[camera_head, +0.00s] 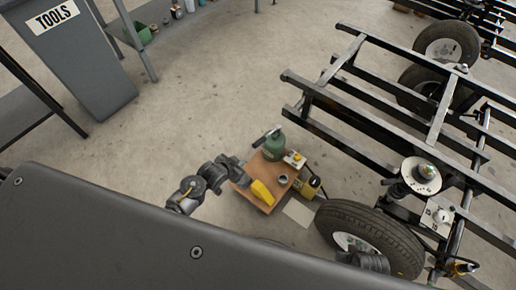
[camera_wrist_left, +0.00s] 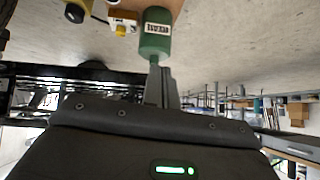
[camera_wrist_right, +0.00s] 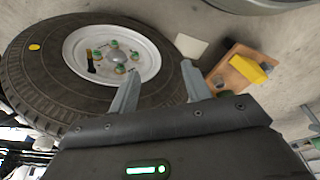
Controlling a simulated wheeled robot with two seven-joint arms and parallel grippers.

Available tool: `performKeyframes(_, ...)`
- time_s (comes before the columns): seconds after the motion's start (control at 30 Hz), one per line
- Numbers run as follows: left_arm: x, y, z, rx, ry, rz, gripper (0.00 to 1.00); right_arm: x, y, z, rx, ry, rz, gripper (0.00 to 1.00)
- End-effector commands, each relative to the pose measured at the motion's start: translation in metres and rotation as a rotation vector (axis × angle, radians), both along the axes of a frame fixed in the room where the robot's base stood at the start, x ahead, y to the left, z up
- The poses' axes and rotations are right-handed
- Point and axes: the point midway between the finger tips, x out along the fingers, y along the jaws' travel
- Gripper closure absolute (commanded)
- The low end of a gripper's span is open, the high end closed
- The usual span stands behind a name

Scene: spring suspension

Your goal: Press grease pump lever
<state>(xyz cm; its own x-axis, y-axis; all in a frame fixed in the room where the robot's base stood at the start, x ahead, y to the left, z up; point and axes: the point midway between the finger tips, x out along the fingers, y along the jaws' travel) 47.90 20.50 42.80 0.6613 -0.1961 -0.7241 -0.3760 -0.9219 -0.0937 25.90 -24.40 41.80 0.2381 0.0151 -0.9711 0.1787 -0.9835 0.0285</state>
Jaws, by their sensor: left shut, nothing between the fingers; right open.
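The grease pump, a green canister (camera_head: 275,151), stands upright on a wooden board on the floor. A grey lever (camera_head: 265,136) crosses its top. In the left wrist view the green canister (camera_wrist_left: 156,36) is upside down, with a white label, straight beyond my fingers. My left gripper (camera_wrist_left: 163,78) is shut and empty, and its fingers overlap the pump's top end there. I cannot tell whether they touch the lever. In the head view the left gripper (camera_head: 237,172) is left of the canister.
The wooden board (camera_head: 244,193) also carries a yellow object (camera_head: 262,192) and a small white box with a yellow top (camera_head: 295,159). A tyre (camera_head: 372,236) and black trailer frame (camera_head: 365,138) stand to the right. Floor to the left is clear up to the tools cabinet (camera_head: 80,70).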

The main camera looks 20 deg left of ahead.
Motion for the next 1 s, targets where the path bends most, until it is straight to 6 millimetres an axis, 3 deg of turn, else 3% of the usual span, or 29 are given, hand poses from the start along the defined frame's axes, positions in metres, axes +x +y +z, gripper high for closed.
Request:
performKeyframes(0.03,0.018,-0.006,0.011,-0.003,-0.055,-0.020,1.00,0.004,0.001,0.008,0.003,-0.018,-0.002,0.52)
performKeyframes(0.13,0.039,-0.016,0.047,-0.005,-0.134,-0.051,1.00,0.004,0.001,0.039,0.005,-0.035,-0.006,0.52)
performKeyframes(0.23,0.050,-0.022,0.073,-0.004,-0.187,-0.072,1.00,0.001,0.000,0.062,0.005,-0.045,-0.008,0.52)
performKeyframes(0.37,0.056,-0.027,0.092,-0.003,-0.223,-0.086,1.00,-0.001,0.000,0.079,0.006,-0.052,-0.009,0.52)
performKeyframes(0.77,0.058,-0.028,0.096,-0.003,-0.229,-0.089,1.00,-0.002,0.000,0.084,0.006,-0.053,-0.010,0.52)
performKeyframes(1.0,0.076,-0.034,0.081,-0.005,-0.230,-0.087,1.00,-0.006,-0.001,0.097,0.008,-0.065,-0.010,0.52)
